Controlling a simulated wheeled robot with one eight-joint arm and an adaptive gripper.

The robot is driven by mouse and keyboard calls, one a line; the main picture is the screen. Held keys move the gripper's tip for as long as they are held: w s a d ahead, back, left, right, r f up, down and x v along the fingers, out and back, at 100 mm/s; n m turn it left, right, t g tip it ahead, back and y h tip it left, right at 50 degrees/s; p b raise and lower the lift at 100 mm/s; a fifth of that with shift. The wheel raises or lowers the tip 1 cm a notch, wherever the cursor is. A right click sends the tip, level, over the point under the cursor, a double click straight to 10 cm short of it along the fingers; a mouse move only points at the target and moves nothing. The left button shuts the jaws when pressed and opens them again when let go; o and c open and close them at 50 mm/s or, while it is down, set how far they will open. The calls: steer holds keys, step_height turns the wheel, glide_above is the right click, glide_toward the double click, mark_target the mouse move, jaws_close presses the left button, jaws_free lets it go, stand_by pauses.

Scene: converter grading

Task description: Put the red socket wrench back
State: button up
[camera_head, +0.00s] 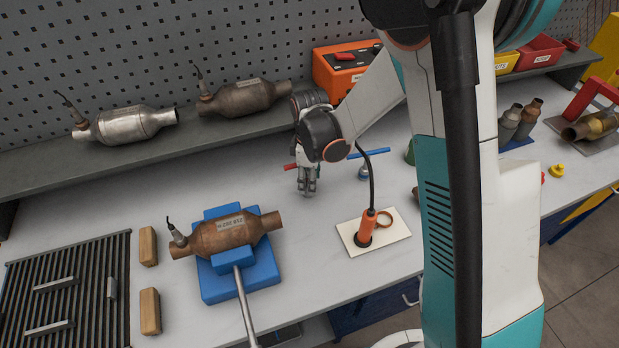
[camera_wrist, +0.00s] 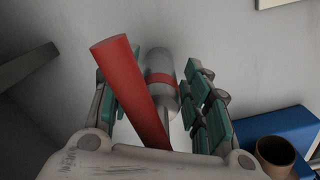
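The red socket wrench has a red bar handle (camera_wrist: 130,85) and a grey socket with a red band (camera_wrist: 160,85) below it. Both lie between my gripper's fingers in the wrist view, with a visible gap to the right finger. In the head view only a short red handle end (camera_head: 290,166) shows, left of my fingers; the rest is hidden. My gripper (camera_head: 307,190) points down over the bench; the wrist view (camera_wrist: 155,100) shows its fingers apart on both sides of the wrench. A similar wrench with a blue handle (camera_head: 370,153) stands to the right.
A blue cradle (camera_head: 240,285) with a brown converter (camera_head: 225,236) is front left, between wooden blocks (camera_head: 149,246) and my arm's side. An orange tool (camera_head: 367,228) stands on a pale plate (camera_head: 392,235). A shelf (camera_head: 60,170) with converters runs behind. The bench between cradle and plate is clear.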

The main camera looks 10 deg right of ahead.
steer(key=shift+r, duration=0.1)
step_height(320, 180, up, 12)
steer(key=shift+p, duration=1.25)
steer(key=shift+d+r, duration=0.1)
steer(key=shift+r, duration=0.2)
steer(key=s+d+r+m+t, duration=0.3)
steer(key=s+d+r+m, duration=0.4)
steer(key=r, duration=0.4)
steer(key=s+d+r+m+t, duration=0.1)
steer(key=s+d+m+t, duration=0.1)
steer(key=s, duration=0.4)
steer(key=s+d+r+m+t, duration=0.1)
steer(key=s+d+m+t, duration=0.1)
steer(key=s+m, duration=0.3)
steer(key=shift+s+r, duration=0.25)
steer(key=shift+s, duration=0.8)
step_height(320, 180, down, 9)
steer(key=b, duration=0.9)
steer(key=shift+f, duration=0.1)
